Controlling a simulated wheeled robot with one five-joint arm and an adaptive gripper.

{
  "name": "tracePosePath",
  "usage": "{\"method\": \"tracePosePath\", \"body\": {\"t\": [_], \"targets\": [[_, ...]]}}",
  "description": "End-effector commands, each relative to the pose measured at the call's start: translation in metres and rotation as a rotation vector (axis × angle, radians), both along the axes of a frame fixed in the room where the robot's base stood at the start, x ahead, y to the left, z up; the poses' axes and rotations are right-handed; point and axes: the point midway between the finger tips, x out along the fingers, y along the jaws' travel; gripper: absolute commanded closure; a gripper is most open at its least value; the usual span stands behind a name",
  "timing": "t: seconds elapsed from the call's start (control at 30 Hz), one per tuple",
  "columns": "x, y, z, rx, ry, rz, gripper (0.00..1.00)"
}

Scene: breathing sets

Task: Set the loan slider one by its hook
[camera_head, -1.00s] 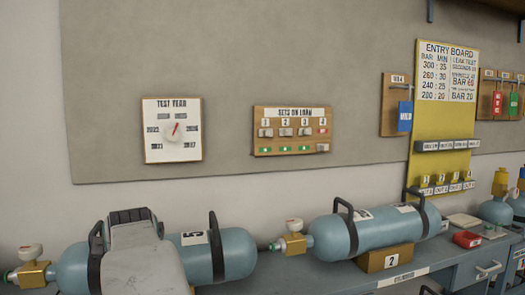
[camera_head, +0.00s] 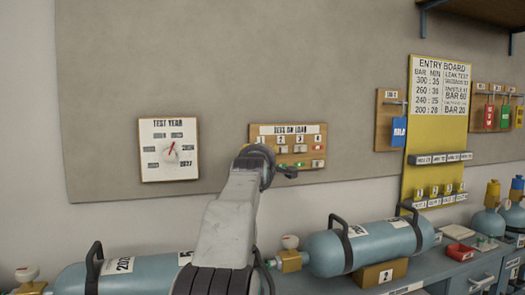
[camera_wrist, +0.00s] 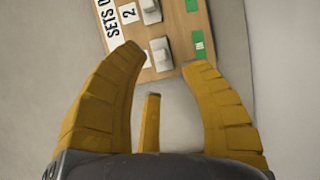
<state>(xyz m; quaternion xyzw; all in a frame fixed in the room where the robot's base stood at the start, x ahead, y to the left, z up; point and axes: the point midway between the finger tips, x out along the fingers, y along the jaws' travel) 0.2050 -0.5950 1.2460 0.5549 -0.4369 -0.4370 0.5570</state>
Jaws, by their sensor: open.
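The sets-on-loan board (camera_head: 256,129) hangs on the grey wall panel, with numbered sliders. In the head view my gripper hides slider one; slider two (camera_head: 283,150) and slider three (camera_head: 300,148) show beside it. In the wrist view the board (camera_wrist: 177,20) is turned sideways. Slider one (camera_wrist: 161,48), a pale block, is nearest the board's end, with slider two (camera_wrist: 150,8) beyond it. A green mark (camera_wrist: 198,40) lies right of slider one. My gripper (camera_wrist: 164,58) is open, its yellow fingers either side of slider one. I cannot tell whether they touch the board.
The test year dial board (camera_head: 168,170) hangs to the left. A blue tag (camera_head: 399,131) hangs on a small board to the right, near the yellow entry board (camera_head: 438,130). Blue cylinders (camera_head: 360,248) lie on the bench below. The panel above the loan board is bare.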

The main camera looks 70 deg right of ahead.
Motion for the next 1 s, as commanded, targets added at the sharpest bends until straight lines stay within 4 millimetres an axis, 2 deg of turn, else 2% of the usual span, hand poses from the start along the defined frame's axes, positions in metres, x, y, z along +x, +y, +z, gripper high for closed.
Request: {"method": "tracePosePath", "body": {"t": [0.2,0.4,0.6,0.97,1.0], "targets": [[0.007,-0.026,0.001,0.002,-0.001,0.001,0.60],[0.011,-0.041,0.001,0.003,-0.001,0.002,0.60],[0.013,-0.048,0.000,0.003,-0.001,0.002,0.60],[0.013,-0.049,-0.001,0.002,-0.001,0.002,0.59],[0.013,-0.049,-0.001,0.002,-0.001,0.002,0.62]]}}
